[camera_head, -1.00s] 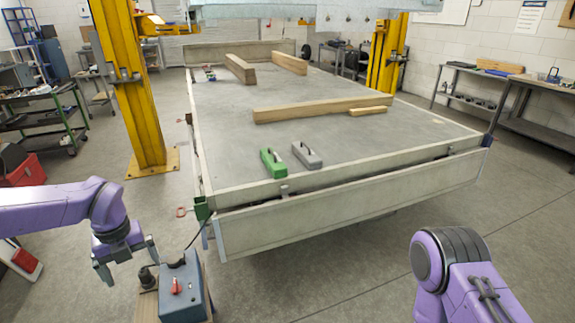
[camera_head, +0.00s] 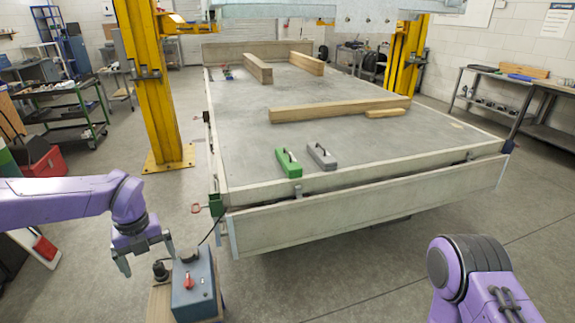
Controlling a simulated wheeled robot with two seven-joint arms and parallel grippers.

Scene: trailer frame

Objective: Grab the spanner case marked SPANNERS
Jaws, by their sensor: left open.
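A green case (camera_head: 288,163) and a grey case (camera_head: 322,156), each with a handle on top, lie side by side on the trailer bed (camera_head: 250,130) near its front edge. They are too small to read any marking, so I cannot tell which says SPANNERS. My left gripper (camera_head: 148,262) is open and empty, pointing down at the lower left, off the trailer and well away from both cases. My right arm shows at the lower right, but its gripper is out of view.
A blue-grey box with a red switch (camera_head: 194,284) stands just right of my left gripper. Timber beams (camera_head: 340,108) lie farther back on the bed. The trailer's front board (camera_head: 370,205) is between me and the cases. Yellow posts (camera_head: 143,80) flank the trailer.

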